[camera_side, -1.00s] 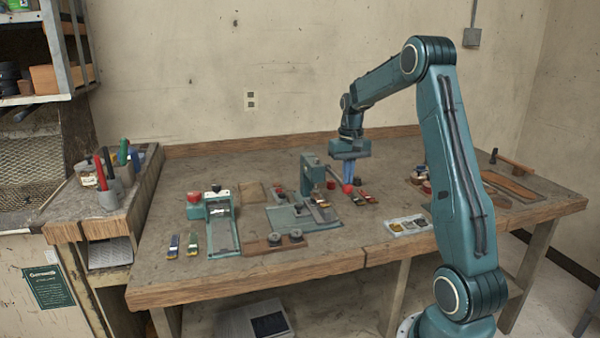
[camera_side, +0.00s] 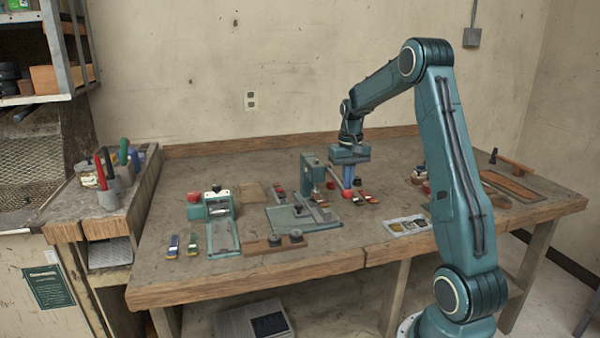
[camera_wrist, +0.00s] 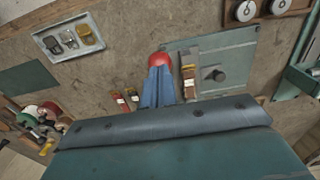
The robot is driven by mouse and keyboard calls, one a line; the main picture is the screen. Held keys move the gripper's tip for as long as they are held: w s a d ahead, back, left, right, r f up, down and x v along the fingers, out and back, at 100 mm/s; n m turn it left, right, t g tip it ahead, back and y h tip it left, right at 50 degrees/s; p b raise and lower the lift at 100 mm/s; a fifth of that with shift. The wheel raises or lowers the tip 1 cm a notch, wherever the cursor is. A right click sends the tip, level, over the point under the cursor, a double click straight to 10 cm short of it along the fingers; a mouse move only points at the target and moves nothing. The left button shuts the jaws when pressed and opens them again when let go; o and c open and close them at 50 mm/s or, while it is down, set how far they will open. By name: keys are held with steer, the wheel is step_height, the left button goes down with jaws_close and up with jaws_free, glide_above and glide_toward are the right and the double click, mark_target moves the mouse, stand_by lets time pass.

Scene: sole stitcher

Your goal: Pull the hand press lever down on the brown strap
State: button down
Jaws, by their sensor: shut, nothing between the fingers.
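The teal hand press (camera_side: 308,178) stands on the bench with a flat grey-green base plate (camera_side: 290,219). The red ball knob of its lever (camera_side: 347,194) is low, right of the press; it also shows in the wrist view (camera_wrist: 159,59). My gripper (camera_side: 347,186) points straight down with its blue fingers shut, the tips at the top of the red knob. It holds nothing. In the wrist view the fingers (camera_wrist: 157,72) end against the knob. A brownish strap (camera_wrist: 188,76) lies at the plate's edge beside my fingers. The press head's contact with it is hidden.
Loose straps (camera_side: 369,198) lie right of the press. A grey parts tray (camera_side: 409,226) is at the front right. A brown block with round dark pieces (camera_side: 273,241) is in front of the plate. A teal fixture (camera_side: 222,236) stands left. Bare bench lies behind the press.

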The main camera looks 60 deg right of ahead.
mark_target(347, 196)
steer(key=shift+s+f, duration=0.1)
steer(key=shift+f, duration=2.85)
steer(key=shift+r, duration=0.1)
steer(key=shift+w+d+r, duration=0.1)
steer(key=shift+w+r, duration=0.05)
steer(key=shift+r, duration=0.75)
steer(key=shift+w+d+r, duration=0.1)
steer(key=shift+r, duration=0.8)
step_height(347, 196, up, 10)
stand_by(0.8)
steer(key=shift+a, duration=0.1)
